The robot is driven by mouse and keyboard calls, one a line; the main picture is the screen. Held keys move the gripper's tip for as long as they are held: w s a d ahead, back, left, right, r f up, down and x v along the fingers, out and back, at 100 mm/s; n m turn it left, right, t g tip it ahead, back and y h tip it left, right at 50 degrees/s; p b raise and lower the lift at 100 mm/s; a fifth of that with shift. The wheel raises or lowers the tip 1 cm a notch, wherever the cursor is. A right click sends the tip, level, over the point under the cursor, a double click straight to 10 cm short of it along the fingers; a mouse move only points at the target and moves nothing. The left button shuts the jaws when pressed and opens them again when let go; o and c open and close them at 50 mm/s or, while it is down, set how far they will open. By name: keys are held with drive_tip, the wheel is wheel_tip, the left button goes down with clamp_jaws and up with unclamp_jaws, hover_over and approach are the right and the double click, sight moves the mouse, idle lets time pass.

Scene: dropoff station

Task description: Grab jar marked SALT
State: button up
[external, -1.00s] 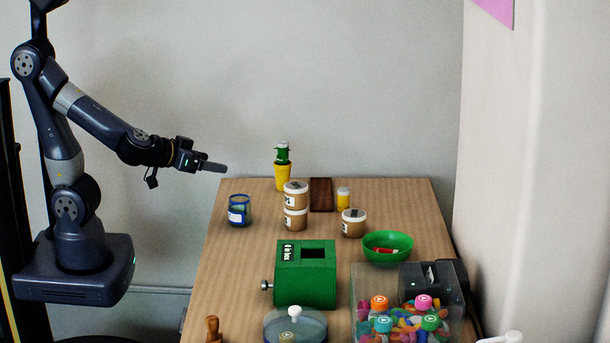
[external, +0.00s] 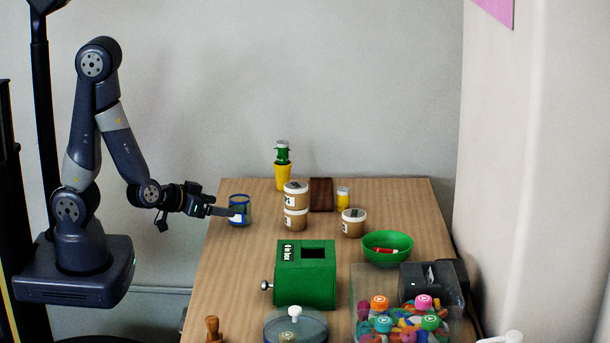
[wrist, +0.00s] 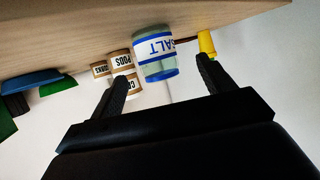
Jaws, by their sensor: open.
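The SALT jar (external: 239,204) is a clear, blue-rimmed jar with a white label, upright near the left edge of the table. In the wrist view the SALT jar (wrist: 155,58) appears upside down, its label readable as "SALT", ahead of and between the two fingers. My gripper (external: 238,213) is open at the jar's height, with its fingertips at the jar's near left side in the external view. My gripper (wrist: 160,75) shows empty jaws in the wrist view. Whether the fingers reach around the jar cannot be told.
Two stacked brown jars (external: 296,206) with white lids stand right of the SALT jar, and another brown jar (external: 353,224) stands further right. A yellow pot with a green bottle (external: 282,177) is behind. A green box (external: 305,275) and green bowl (external: 388,246) are nearer the front.

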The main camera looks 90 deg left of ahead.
sight(245, 210)
drive_tip(key=b+x, duration=0.1)
drive_tip(key=x, duration=0.8)
drive_tip(key=shift+w+d, duration=0.2)
drive_tip(key=shift+r, duration=0.1)
drive_tip(key=c, duration=1.2)
